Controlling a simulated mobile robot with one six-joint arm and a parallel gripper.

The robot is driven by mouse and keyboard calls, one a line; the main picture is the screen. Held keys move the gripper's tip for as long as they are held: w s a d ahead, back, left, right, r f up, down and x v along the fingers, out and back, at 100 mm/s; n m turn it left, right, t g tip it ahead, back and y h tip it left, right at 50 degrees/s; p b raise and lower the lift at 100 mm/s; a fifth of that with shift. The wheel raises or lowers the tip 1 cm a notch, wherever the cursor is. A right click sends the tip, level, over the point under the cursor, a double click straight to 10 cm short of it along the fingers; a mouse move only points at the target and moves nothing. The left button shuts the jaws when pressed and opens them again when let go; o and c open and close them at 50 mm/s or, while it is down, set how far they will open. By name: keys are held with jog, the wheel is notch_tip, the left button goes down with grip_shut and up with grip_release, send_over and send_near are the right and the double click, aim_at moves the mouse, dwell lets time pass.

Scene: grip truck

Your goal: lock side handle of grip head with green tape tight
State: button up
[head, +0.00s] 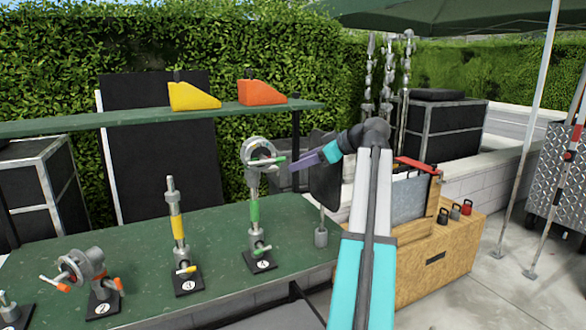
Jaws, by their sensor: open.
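The grip head with green tape (254,182) stands upright on a black base numbered 4 on the green table (215,277). Its round head is at the top, with a green-tipped side handle (279,160) pointing right. Green tape wraps its post, and a second green-tipped handle sits low near the base. My gripper (292,165) reaches in from the right at the height of the head. Its purple finger is beside the side handle's tip; I cannot tell whether they touch. The jaws are open, seen edge-on, and I see nothing held. The handle's tightness cannot be seen.
Left of it stand a yellow-taped post (178,227) and an orange-taped grip head (88,275). A green shelf (140,119) behind carries a yellow wedge (193,96) and an orange wedge (262,93). A wooden crate (436,262) stands right of the table.

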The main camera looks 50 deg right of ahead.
jog(key=shift+v, duration=0.9)
jog(key=shift+s, duration=0.1)
